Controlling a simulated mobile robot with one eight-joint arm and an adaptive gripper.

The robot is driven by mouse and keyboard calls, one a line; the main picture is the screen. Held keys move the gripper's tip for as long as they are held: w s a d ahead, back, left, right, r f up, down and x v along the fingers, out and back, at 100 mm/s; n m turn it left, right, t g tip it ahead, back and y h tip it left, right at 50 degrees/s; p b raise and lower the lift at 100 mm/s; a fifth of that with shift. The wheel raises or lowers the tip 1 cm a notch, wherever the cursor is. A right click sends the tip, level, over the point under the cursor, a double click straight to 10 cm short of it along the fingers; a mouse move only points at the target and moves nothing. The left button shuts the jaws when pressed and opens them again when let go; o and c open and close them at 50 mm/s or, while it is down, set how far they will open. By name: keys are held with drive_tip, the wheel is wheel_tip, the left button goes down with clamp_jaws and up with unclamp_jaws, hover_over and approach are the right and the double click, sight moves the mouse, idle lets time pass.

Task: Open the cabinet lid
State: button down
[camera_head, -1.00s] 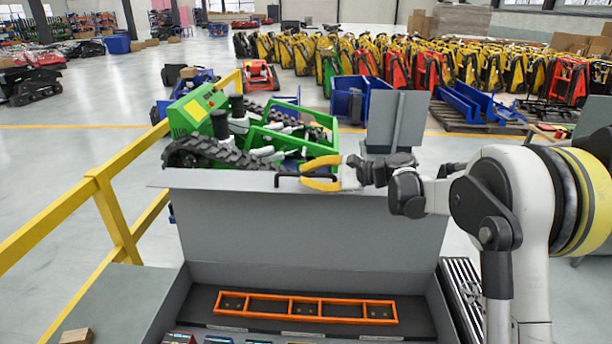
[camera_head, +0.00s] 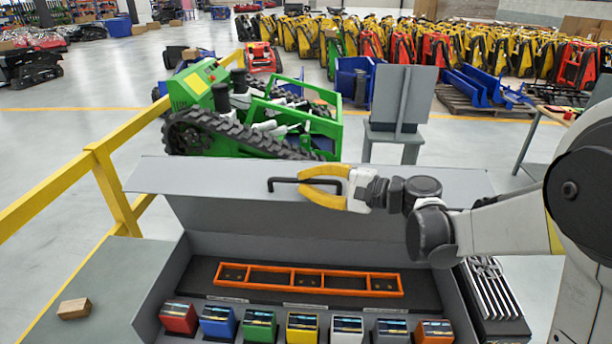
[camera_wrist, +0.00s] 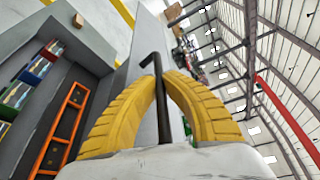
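The grey cabinet (camera_head: 178,275) stands in front of me with its inside exposed. Its lid (camera_head: 400,215) stands raised at the back edge, its top edge towards the green machine behind. A black bar handle (camera_head: 283,181) is on the lid's upper edge. My gripper (camera_head: 299,182) reaches in from the right, its yellow fingers closed about the handle. In the wrist view the fingertips (camera_wrist: 161,76) pinch the black handle bar (camera_wrist: 148,60) between them.
Inside the cabinet are an orange frame (camera_head: 308,291) and a row of several coloured boxes (camera_head: 218,321). A small brown block (camera_head: 74,308) lies on the grey surface at left. A yellow railing (camera_head: 112,190) runs along the left. A tracked green machine (camera_head: 195,85) stands behind the lid.

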drive_tip(key=c, duration=1.8)
unclamp_jaws()
drive_tip(key=shift+w, duration=0.15)
drive_tip(key=shift+o, duration=0.2)
drive_tip(key=shift+d, duration=0.15)
